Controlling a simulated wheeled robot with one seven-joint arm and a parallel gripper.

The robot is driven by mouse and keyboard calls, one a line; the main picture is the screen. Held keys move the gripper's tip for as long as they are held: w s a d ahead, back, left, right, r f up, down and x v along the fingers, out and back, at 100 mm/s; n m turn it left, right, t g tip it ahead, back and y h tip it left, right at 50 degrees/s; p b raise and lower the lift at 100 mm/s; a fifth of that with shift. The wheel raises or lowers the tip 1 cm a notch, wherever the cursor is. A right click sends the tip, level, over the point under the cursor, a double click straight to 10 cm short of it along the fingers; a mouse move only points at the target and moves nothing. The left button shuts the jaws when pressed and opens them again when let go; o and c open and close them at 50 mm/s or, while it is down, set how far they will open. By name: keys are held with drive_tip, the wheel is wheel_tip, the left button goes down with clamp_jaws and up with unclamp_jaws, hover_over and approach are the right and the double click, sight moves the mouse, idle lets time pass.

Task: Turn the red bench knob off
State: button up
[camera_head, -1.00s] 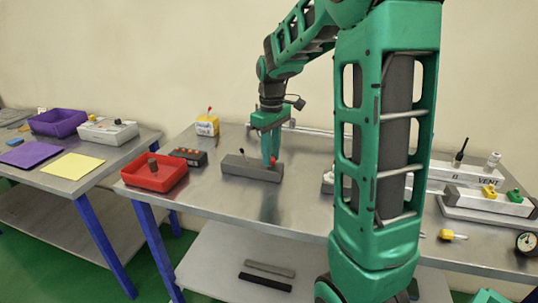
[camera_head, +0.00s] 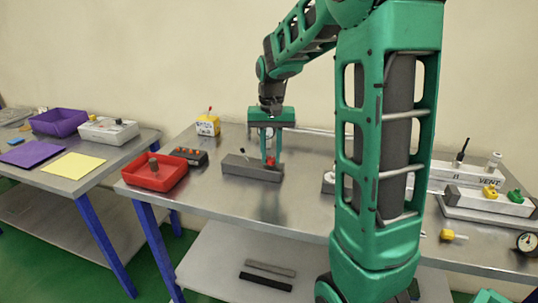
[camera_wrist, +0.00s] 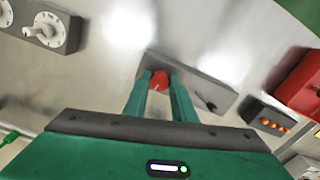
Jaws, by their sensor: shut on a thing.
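The red bench knob (camera_wrist: 159,79) sits on a grey block (camera_wrist: 205,77) on the workbench. In the wrist view my gripper (camera_wrist: 160,82) has its two green fingers on either side of the knob, shut on it. In the head view the grey block (camera_head: 250,170) lies on the bench, with the red knob (camera_head: 271,160) at its right end, partly hidden by my gripper (camera_head: 269,162). A small black lever (camera_head: 243,152) stands on the block's left part; it also shows in the wrist view (camera_wrist: 207,103).
A red tray (camera_head: 155,174) and a dark box with orange buttons (camera_head: 190,156) stand left of the block. A grey dial unit (camera_wrist: 50,27) shows in the wrist view. My arm hides part of the bench to the right.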

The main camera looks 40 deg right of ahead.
sight(268, 158)
drive_tip(key=m, duration=0.4)
drive_tip(key=shift+w+a, duration=0.15)
drive_tip(key=shift+w, duration=0.1)
drive_tip(key=shift+r+m, duration=0.1)
drive_tip(key=shift+m, duration=1.1)
drive_tip(key=shift+w+a, duration=0.1)
drive_tip(key=shift+a, duration=0.05)
drive_tip(key=o, duration=1.1)
drive_tip(key=shift+c, duration=0.2)
wheel_tip(268, 158, up, 11)
drive_tip(key=shift+f, duration=0.2)
